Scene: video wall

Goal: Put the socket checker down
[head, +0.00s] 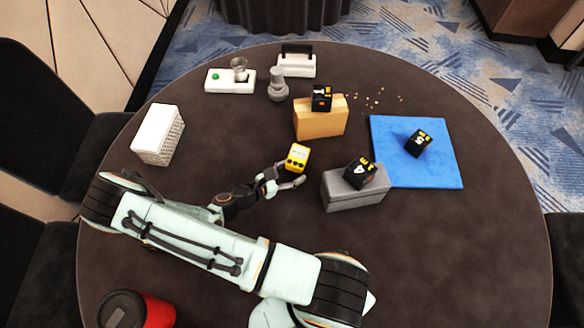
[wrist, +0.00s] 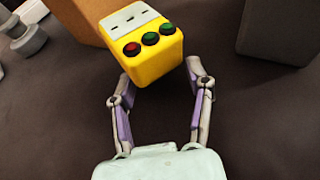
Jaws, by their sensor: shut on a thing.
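The socket checker (head: 297,157) is a small yellow block with a pale face. In the wrist view the socket checker (wrist: 146,45) shows slots and a row of red and green buttons. My gripper (head: 284,175) is shut on it near the middle of the round table (head: 440,240). In the wrist view my gripper (wrist: 158,72) has one finger on each side of the yellow body. The dark tabletop shows beneath it. I cannot tell whether its underside touches the table.
A tan box (head: 320,124) with a black cube (head: 321,97) on it stands just behind. A grey box (head: 345,194), also bearing a black cube (head: 362,172), is close on the right. A blue mat (head: 440,165) holds another black cube (head: 418,143).

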